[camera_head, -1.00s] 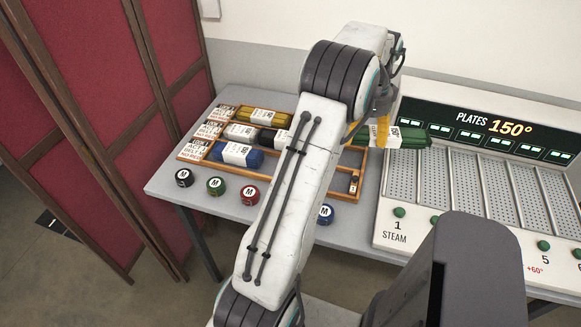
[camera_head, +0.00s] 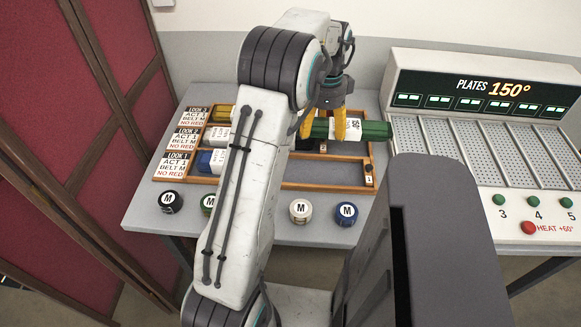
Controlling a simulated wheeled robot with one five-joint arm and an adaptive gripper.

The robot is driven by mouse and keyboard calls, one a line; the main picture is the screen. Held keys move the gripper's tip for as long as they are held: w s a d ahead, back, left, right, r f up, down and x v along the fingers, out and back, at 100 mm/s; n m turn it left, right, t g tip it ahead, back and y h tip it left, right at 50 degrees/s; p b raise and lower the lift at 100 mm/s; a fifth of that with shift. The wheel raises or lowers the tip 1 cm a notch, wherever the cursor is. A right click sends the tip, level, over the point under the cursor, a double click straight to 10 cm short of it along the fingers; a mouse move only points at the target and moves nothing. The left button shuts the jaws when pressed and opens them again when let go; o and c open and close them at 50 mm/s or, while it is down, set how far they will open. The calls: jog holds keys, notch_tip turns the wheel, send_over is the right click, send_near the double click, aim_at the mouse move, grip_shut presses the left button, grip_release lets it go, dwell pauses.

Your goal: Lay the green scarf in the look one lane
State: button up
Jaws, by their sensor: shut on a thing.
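The green scarf (camera_head: 376,130) is a rolled bundle with a white paper band. My gripper (camera_head: 322,138) has yellow fingers and is shut on it near the band. The scarf lies sideways, seemingly above the back right part of the wooden tray (camera_head: 371,158). The look one lane (camera_head: 325,174) is the front lane, marked by the look one label (camera_head: 177,167). A blue roll (camera_head: 204,160) lies at its left end, and its right part is bare. My arm hides part of the tray's left and middle.
A yellow roll (camera_head: 219,113) lies in the back lane. Round M-marked tins, including a white one (camera_head: 301,211) and a blue one (camera_head: 346,214), stand along the table's front. The plates machine (camera_head: 470,155) stands at right, a red folding screen (camera_head: 60,130) at left.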

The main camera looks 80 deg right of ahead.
jog(key=w+a+f, duration=0.2)
jog(key=w+a+f+p, duration=0.1)
jog(key=w+a+f, duration=0.1)
jog(key=w, duration=0.1)
jog(key=w+a+f+p, duration=0.1)
jog(key=w+a, duration=0.1)
jog(key=shift+w+a+f, duration=0.1)
jog(key=shift+w+f, duration=0.1)
jog(key=shift+f, duration=0.2)
jog(key=shift+f+p, duration=0.3)
jog(key=shift+f, duration=1.7)
jog(key=o, duration=1.2)
jog(key=shift+f, duration=0.1)
notch_tip(320, 180, up, 12)
jog(key=shift+r, duration=0.1)
